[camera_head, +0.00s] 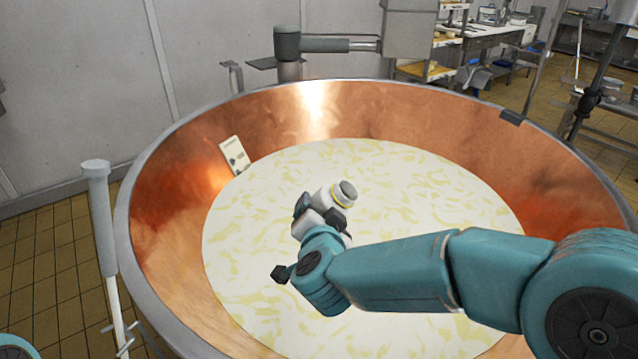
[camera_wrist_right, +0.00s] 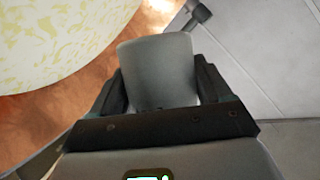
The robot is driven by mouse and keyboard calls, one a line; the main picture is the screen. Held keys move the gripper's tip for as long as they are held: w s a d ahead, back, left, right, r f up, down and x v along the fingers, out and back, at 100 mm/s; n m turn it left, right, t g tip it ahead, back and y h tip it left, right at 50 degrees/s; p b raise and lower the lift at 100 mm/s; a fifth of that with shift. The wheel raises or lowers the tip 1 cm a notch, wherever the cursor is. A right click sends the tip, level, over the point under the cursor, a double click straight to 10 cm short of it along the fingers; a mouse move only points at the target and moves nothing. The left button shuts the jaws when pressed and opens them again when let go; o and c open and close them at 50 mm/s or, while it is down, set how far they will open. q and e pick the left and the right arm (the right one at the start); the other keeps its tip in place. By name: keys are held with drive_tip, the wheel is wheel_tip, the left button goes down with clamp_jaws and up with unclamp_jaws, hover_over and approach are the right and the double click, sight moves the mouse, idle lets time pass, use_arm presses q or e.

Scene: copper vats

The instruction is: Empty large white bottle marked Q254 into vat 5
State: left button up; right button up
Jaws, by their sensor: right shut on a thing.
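My right gripper (camera_head: 319,215) is shut on a white bottle (camera_head: 324,198), above the pale yellow-white contents of a large copper vat (camera_head: 180,180). The bottle is tilted, and its open, dark mouth with a yellowish rim points up and right in the head view. No stream from the mouth shows. In the right wrist view the bottle (camera_wrist_right: 157,72) sits between both fingers of the right gripper (camera_wrist_right: 158,88), and the vat's contents show at the upper left. No Q254 mark or vat number is readable. My left gripper is not in view.
A cream label plate (camera_head: 233,155) is on the vat's inner left wall. A grey post (camera_head: 97,220) stands left of the vat. A grey arm fixture (camera_head: 325,44) stands behind the rim. Work tables (camera_head: 480,35) are at the back right. Tiled floor lies left.

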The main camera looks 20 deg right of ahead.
drive_tip(key=n+p, duration=0.1)
drive_tip(key=p, duration=0.2)
drive_tip(key=n+g+h+p, duration=0.1)
drive_tip(key=n+p, duration=0.1)
drive_tip(key=p, duration=0.1)
drive_tip(key=n+g+h+p, duration=0.1)
drive_tip(key=p, duration=0.2)
drive_tip(key=shift+s+d+r+n, duration=0.2)
drive_tip(key=shift+d+r+n, duration=0.05)
drive_tip(key=shift+n, duration=0.05)
drive_tip(key=shift+f+n+h+p, duration=0.25)
drive_tip(key=shift+n+h+p, duration=0.05)
drive_tip(key=shift+h+p, duration=0.15)
drive_tip(key=shift+f, duration=0.1)
drive_tip(key=shift+d, duration=0.1)
